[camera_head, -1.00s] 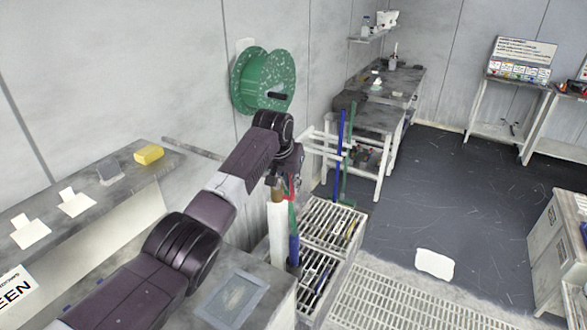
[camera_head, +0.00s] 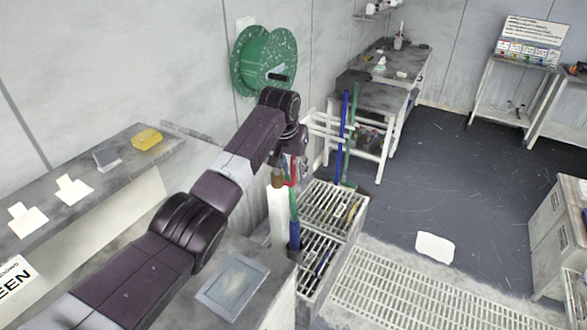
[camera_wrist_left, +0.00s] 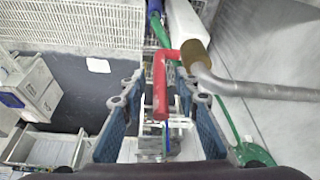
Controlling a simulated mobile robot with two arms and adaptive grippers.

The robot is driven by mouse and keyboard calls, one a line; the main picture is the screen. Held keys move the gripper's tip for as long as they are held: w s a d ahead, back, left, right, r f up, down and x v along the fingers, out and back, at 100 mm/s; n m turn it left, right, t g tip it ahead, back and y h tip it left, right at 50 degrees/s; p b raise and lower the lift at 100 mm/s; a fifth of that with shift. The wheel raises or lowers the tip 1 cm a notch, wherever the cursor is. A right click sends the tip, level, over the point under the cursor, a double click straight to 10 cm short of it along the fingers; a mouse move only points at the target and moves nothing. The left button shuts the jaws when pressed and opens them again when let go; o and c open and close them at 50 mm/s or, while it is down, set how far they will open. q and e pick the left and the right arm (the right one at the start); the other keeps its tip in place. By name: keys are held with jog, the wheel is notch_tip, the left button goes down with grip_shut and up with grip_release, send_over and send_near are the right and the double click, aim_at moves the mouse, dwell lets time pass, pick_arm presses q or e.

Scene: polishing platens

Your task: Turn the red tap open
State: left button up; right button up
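The red tap (camera_head: 293,173) has a bent red lever at a brass fitting (camera_head: 278,180) on top of a white post (camera_head: 279,218). In the left wrist view the red lever (camera_wrist_left: 161,90) points toward the camera, beside the brass fitting (camera_wrist_left: 196,54) and a grey pipe (camera_wrist_left: 240,88). My left gripper (camera_wrist_left: 160,76) is open, with one blue finger on each side of the lever and visible gaps between. In the head view my left wrist partly hides the gripper and tap. My right gripper is in neither view.
A green reel (camera_head: 263,60) hangs on the wall behind my left arm. Blue (camera_head: 343,130) and green (camera_head: 352,135) upright poles stand right of the tap. White slatted racks (camera_head: 335,208) lie below. A shelf with a yellow block (camera_head: 146,138) is at left. The dark floor (camera_head: 430,165) is mostly clear.

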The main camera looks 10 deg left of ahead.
pick_arm(q)
jog(key=v, duration=1.2)
